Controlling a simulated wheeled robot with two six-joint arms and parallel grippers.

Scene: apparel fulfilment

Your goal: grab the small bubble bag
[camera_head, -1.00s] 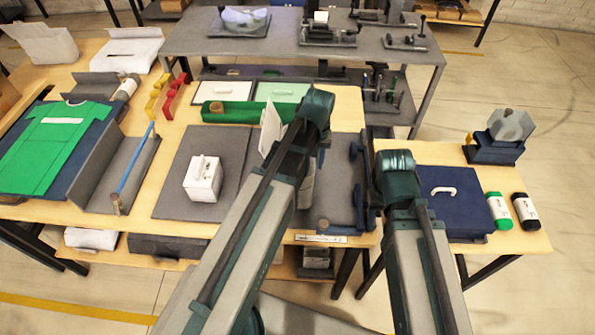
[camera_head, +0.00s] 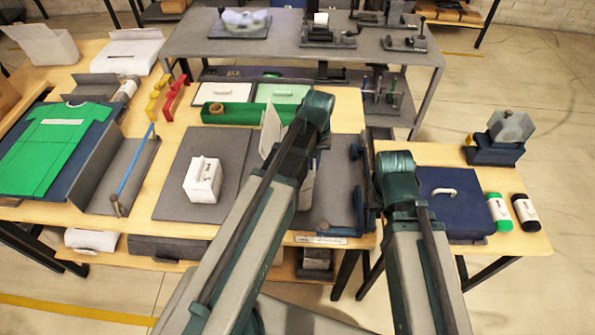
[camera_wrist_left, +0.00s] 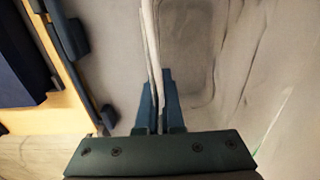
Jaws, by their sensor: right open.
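A thin pale upright sheet, which looks like the small bubble bag (camera_head: 307,186), stands over the grey mat and shows on both sides of my left arm in the head view. In the left wrist view the bag (camera_wrist_left: 150,40) is seen edge-on as a narrow pale strip. My left gripper (camera_wrist_left: 158,100) has its two blue fingers close together on either side of this strip. In the head view the left gripper is hidden behind its arm. My right gripper (camera_head: 343,190) is open and empty, right of the bag, low over the mat's right part.
A white box (camera_head: 203,183) stands on the grey mat (camera_head: 175,205) to the left. The green shirt (camera_head: 55,140) lies far left.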

